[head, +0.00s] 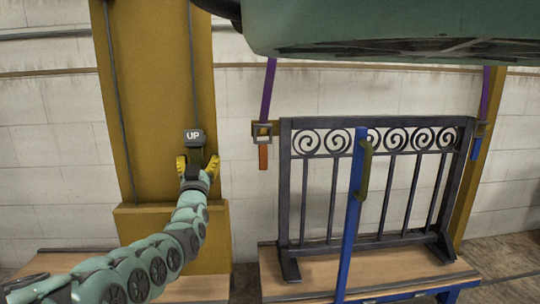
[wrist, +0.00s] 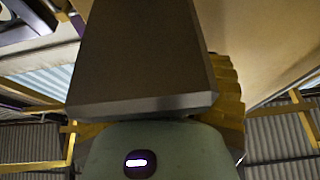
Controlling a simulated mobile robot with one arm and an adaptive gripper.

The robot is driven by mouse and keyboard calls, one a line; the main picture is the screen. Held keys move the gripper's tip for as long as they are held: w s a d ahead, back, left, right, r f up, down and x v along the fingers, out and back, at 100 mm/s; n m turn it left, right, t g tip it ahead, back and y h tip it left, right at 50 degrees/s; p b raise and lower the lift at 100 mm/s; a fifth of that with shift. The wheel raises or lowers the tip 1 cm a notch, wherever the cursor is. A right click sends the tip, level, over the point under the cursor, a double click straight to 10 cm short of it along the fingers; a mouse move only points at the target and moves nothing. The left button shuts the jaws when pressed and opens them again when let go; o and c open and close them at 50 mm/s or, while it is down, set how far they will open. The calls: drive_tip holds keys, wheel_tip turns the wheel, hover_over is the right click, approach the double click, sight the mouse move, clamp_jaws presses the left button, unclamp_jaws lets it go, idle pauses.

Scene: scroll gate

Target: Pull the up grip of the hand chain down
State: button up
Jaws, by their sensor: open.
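The up grip (head: 194,136) is a dark grey block with a white "UP" label. It hangs on the right-hand strand of the hand chain (head: 192,70), in front of a yellow post. My gripper (head: 197,165) is just below the label, its yellow fingers apart on either side of the grip's lower part. In the wrist view the grip (wrist: 142,55) is a large dark block close to the camera, hiding most of the gripper. A ribbed yellow finger (wrist: 228,92) shows at its right. I cannot tell whether the fingers touch the grip.
The yellow post (head: 155,100) stands behind my arm, with another chain strand (head: 118,100) at its left. To the right, a dark scroll gate (head: 380,122) stands on a wooden base (head: 375,268), with a blue upright bar (head: 352,215) before it. A teal body hangs overhead at upper right.

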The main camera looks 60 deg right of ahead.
drive_tip(key=shift+a+f, duration=0.15)
drive_tip(key=shift+f, duration=0.7)
drive_tip(key=v, duration=0.2)
drive_tip(key=shift+s+a+f, duration=0.1)
drive_tip(key=shift+s+a, duration=0.05)
drive_tip(key=shift+s, duration=0.15)
drive_tip(key=shift+s+a+r, duration=0.15)
drive_tip(key=shift+a+r, duration=0.15)
drive_tip(key=shift+a, duration=0.1)
drive_tip(key=v, duration=0.8)
drive_tip(key=shift+s+r, duration=0.25)
drive_tip(key=shift+r, duration=0.1)
